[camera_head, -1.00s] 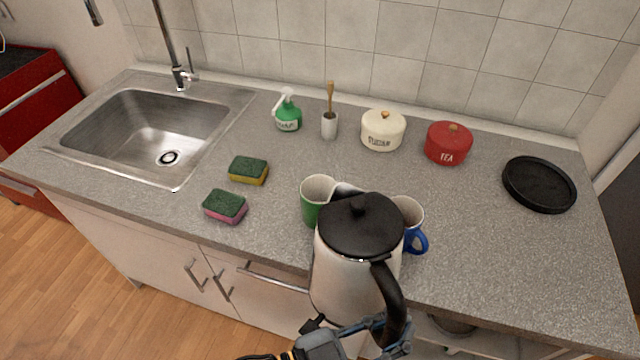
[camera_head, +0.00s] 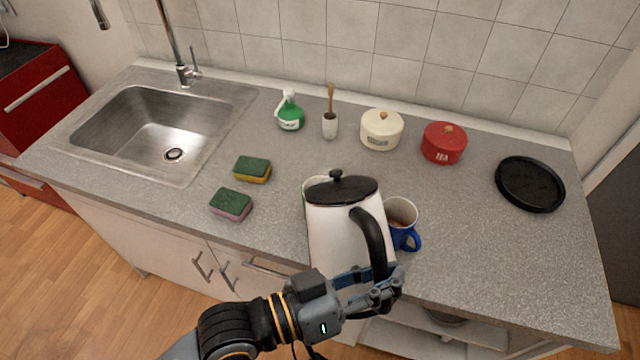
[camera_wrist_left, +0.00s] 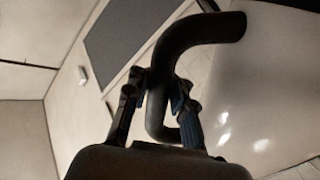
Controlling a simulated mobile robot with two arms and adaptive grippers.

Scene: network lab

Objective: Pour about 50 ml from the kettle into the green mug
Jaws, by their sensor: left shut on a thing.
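The kettle (camera_head: 340,235), white with a black lid and black handle, is held up over the front of the counter. The spout and any stream are hidden. My right gripper is out of view.
A blue mug (camera_head: 404,236) with brown contents stands just right of the kettle. Two sponges (camera_head: 231,204) lie to the left. A spray bottle (camera_head: 290,112), a cream pot (camera_head: 381,130) and a red pot (camera_head: 443,143) stand behind. A black round tray (camera_head: 530,184) is at right.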

